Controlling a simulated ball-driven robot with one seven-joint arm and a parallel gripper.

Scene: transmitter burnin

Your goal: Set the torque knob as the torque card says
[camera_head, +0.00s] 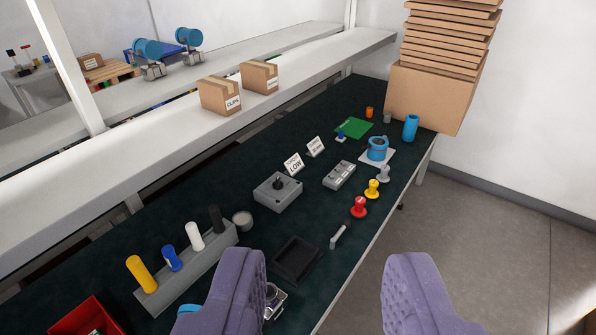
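A grey box with a black knob (279,184) on top stands on the dark green bench, left of the picture's middle. Which way the knob points is too small to tell. A white card reading LOW (293,164) stands just behind this box. A second white card (315,147) stands behind a smaller grey box (339,175); its text is too small to read surely. My gripper (326,258) shows as two purple fingers at the bottom, spread wide with nothing between them. It is apart from the knob, nearer the camera.
A grey rack (170,293) with several coloured handles stands left. A black tray (297,261) and a metal tool (341,236) lie near the front. Red (359,208), yellow (373,189) and grey (384,174) knobbed pieces line the right edge. Stacked cardboard (428,95) stands at the far end.

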